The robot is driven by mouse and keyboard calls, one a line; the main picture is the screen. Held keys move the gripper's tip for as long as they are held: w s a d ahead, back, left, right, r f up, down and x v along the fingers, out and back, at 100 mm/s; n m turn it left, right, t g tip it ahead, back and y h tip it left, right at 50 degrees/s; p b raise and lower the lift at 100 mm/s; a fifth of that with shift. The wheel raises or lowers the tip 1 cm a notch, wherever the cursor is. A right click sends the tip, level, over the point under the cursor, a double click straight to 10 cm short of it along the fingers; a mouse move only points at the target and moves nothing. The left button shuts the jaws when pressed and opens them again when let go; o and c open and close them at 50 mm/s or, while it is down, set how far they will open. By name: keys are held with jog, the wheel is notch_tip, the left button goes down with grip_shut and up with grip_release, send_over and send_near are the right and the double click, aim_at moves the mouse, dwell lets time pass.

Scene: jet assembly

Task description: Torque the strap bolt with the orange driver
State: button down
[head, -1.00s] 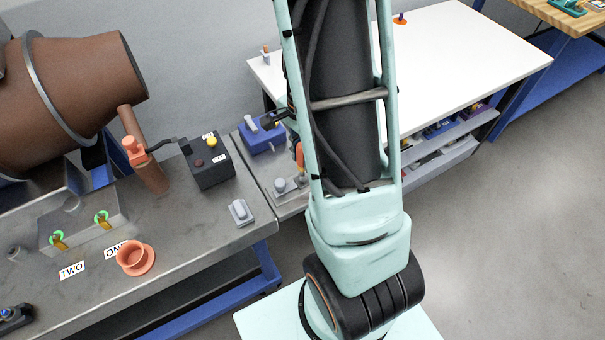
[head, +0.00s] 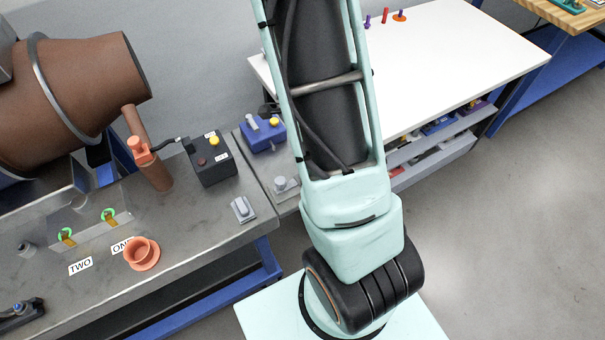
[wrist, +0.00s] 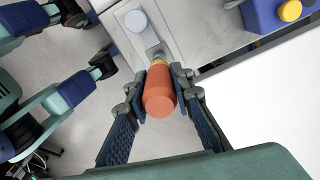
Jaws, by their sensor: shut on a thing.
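My gripper (wrist: 158,97) is shut on the orange driver (wrist: 160,92) in the wrist view, one finger on each side of its handle. A yellow band and a short metal part show at the driver's far end, close to a grey block with a round knob (wrist: 137,21); I cannot tell whether they touch. In the head view my arm hides the gripper and driver. A grey strap (head: 52,85) runs around the large brown engine body (head: 95,85) at the left. I cannot make out its bolt.
A blue box with a yellow button (head: 262,133), a black box (head: 210,160) and an orange flanged cup (head: 141,254) stand on the grey bench (head: 190,235). The white table (head: 460,50) is mostly clear, with small pegs at its back. Open floor lies at the right.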

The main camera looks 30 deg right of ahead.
jog(key=shift+r, duration=0.2)
jog(key=shift+r+p, duration=0.45)
jog(key=shift+p, duration=0.2)
jog(key=n+b, duration=0.2)
jog(key=n, duration=0.1)
jog(key=shift+f, duration=0.2)
jog(key=n+b, duration=0.2)
jog(key=n, duration=0.2)
jog(key=shift+w+n, duration=0.1)
jog(key=shift+n, duration=0.2)
jog(key=n+b, duration=0.2)
jog(key=n, duration=0.3)
jog(key=shift+r+n+b, duration=0.2)
jog(key=shift+n+b, duration=0.15)
jog(key=shift+n, duration=0.85)
jog(key=shift+f+b, duration=0.65)
jog(key=shift+f, duration=0.15)
jog(key=shift+r, duration=0.1)
